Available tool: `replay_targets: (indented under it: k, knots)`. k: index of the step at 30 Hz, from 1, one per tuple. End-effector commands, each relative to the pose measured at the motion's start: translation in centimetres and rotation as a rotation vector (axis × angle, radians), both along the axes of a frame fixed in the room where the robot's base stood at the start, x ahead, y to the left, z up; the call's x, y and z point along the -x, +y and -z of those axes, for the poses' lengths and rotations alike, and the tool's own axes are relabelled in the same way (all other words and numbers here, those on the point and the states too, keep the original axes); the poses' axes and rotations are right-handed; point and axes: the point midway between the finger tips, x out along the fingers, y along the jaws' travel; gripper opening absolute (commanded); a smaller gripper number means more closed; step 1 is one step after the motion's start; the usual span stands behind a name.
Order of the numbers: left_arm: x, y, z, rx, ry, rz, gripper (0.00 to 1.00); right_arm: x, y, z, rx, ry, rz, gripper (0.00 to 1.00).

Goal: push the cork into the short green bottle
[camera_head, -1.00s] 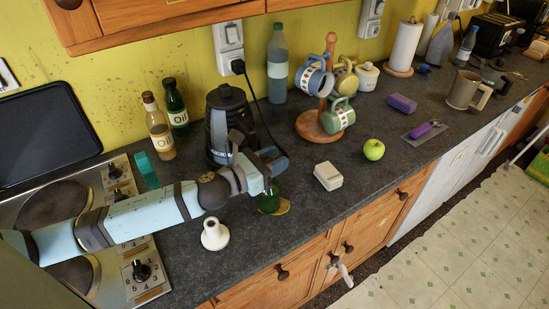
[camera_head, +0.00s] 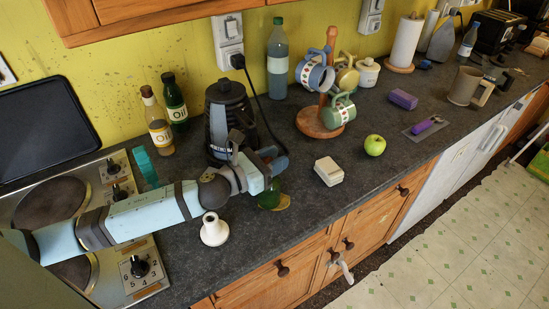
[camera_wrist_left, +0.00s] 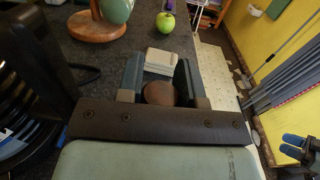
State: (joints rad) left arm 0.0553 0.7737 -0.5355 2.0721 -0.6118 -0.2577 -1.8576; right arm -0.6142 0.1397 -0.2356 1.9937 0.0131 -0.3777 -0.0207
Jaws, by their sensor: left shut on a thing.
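The short green bottle (camera_head: 271,196) stands on the dark worktop, under my left gripper, which hides its top in the head view. My left gripper (camera_head: 272,164) is shut on the cork. In the left wrist view the cork (camera_wrist_left: 160,93) is a brown, rounded piece between the two fingers of the gripper (camera_wrist_left: 158,80). The head view does not show the cork, so I cannot tell whether it touches the bottle's mouth.
A black kettle (camera_head: 228,112) stands close behind my left gripper. A wooden mug tree (camera_head: 309,123) holds mugs.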

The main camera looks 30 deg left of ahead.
Motion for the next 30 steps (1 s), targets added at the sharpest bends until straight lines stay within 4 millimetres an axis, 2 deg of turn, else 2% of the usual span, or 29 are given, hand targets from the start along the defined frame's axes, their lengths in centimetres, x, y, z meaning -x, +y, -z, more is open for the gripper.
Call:
replay_targets:
  k: [5, 6, 9, 10, 15, 16, 18, 30]
  knots:
    - [0.04, 0.00, 0.17, 0.000, 0.003, 0.000, 0.11, -0.01, -0.01, 0.01, 0.000, 0.000, 0.000, 0.43]
    - [0.04, 0.00, 0.17, 0.000, 0.003, 0.000, 0.36, 0.00, -0.02, 0.02, 0.000, 0.000, 0.000, 0.43]
    - [0.04, 0.00, 0.16, 0.000, 0.003, 0.000, 0.59, -0.01, -0.03, 0.01, 0.001, 0.000, 0.001, 0.43]
    - [0.04, 0.00, 0.15, 0.000, 0.002, 0.000, 0.63, -0.01, -0.03, 0.01, 0.001, 0.000, 0.001, 0.43]
    - [0.02, 0.00, 0.10, -0.001, 0.002, 0.000, 0.63, -0.01, -0.04, 0.00, 0.001, 0.000, 0.001, 0.43]
    - [0.02, 0.00, 0.10, -0.001, 0.002, 0.000, 0.65, -0.01, -0.04, 0.01, 0.001, 0.000, 0.001, 0.43]
    - [0.02, 0.00, 0.09, -0.001, 0.002, 0.000, 0.80, -0.01, -0.05, 0.00, 0.001, 0.000, 0.001, 0.43]
    - [0.01, 0.00, 0.06, 0.000, 0.001, 0.000, 0.80, -0.01, -0.06, 0.01, 0.001, 0.000, 0.001, 0.43]
